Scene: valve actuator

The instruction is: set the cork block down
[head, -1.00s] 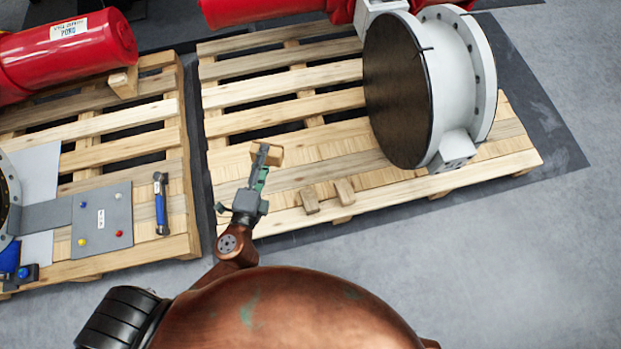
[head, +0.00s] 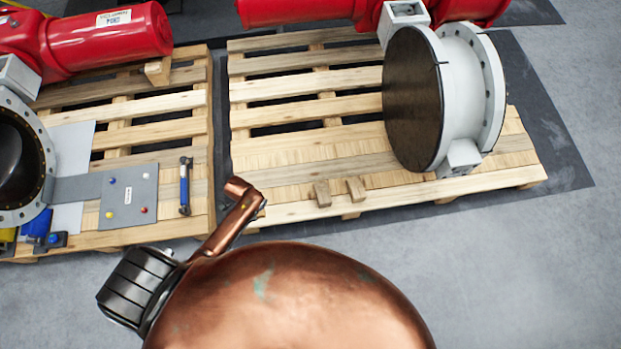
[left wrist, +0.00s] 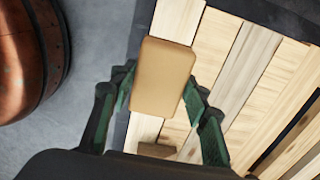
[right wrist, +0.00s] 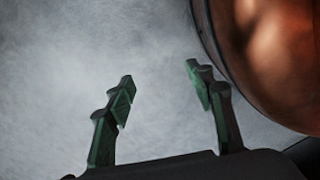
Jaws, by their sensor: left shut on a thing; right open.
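The cork block (left wrist: 163,78) is a tan, round-edged block in the left wrist view. My left gripper (left wrist: 160,92) is shut on it, with a green-and-black finger on either side. The block shows over the light wooden slats of the right pallet (left wrist: 208,50); whether it touches them I cannot tell. My right gripper (right wrist: 158,88) is open and empty over grey floor.
Two small wooden blocks (head: 322,193) (head: 356,188) lie near the front edge of the right pallet (head: 290,172). A large white flanged valve (head: 465,95) stands on its right side. The left pallet (head: 185,225) bears a blue-handled tool (head: 184,188) and a grey plate (head: 130,197).

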